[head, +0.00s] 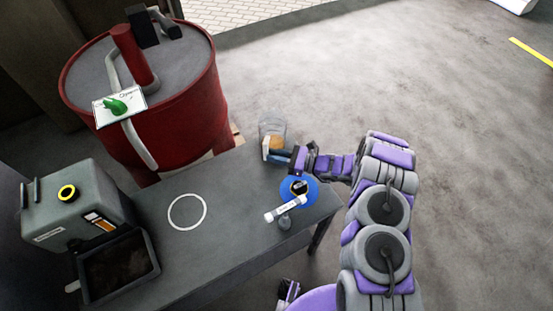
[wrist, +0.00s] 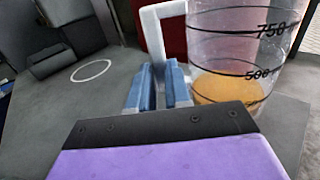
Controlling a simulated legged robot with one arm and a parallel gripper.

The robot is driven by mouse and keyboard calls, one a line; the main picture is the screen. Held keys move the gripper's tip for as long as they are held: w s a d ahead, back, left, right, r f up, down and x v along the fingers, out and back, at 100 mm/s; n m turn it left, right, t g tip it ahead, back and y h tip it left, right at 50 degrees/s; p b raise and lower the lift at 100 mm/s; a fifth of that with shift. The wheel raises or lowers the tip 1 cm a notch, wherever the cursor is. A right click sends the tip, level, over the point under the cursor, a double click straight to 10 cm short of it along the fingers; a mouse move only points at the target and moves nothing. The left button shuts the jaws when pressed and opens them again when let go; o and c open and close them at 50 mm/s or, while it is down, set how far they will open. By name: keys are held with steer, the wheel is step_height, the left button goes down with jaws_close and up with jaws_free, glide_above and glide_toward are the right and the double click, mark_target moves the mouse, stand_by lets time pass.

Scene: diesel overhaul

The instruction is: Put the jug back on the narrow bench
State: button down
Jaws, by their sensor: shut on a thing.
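The clear jug (head: 271,128) has a white handle and some amber liquid in the bottom. It stands upright at the far right corner of the dark narrow bench (head: 190,250) in the head view; I cannot tell whether its base touches the bench. My gripper (head: 283,154) comes from the right and is shut on the jug's handle. In the wrist view the blue fingers (wrist: 159,88) close around the lower handle (wrist: 153,38), and the jug (wrist: 243,45) shows black measuring marks. A white ring (head: 187,212) is marked on the bare bench top.
A blue round thing (head: 311,195) with a white-labelled item (head: 284,208) lies at the bench's right end, under my arm. A grey canister (head: 75,205) and a black tray (head: 118,266) occupy the left end. A red drum (head: 185,115) stands behind. Floor at right is clear.

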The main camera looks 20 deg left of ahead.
step_height(320, 180, down, 2)
steer(key=shift+a+f, duration=0.1)
steer(key=shift+a, duration=0.05)
steer(key=shift+w+d+r, duration=0.1)
steer(key=shift+d+r, duration=0.1)
steer(key=shift+d, duration=0.25)
steer(key=shift+d+f, duration=0.1)
steer(key=shift+d, duration=0.15)
steer(key=c, duration=1.5)
jaws_free()
steer(key=o, duration=0.4)
steer(key=shift+a+f, duration=0.1)
steer(key=shift+a, duration=0.4)
steer(key=shift+d+r, duration=0.25)
steer(key=shift+d, duration=0.2)
steer(key=d, duration=0.3)
steer(key=d+p, duration=0.1)
steer(key=d, duration=0.3)
steer(key=w+d+p, duration=0.1)
steer(key=d, duration=0.3)
steer(key=shift+d+f, duration=0.1)
steer(key=shift+d, duration=0.15)
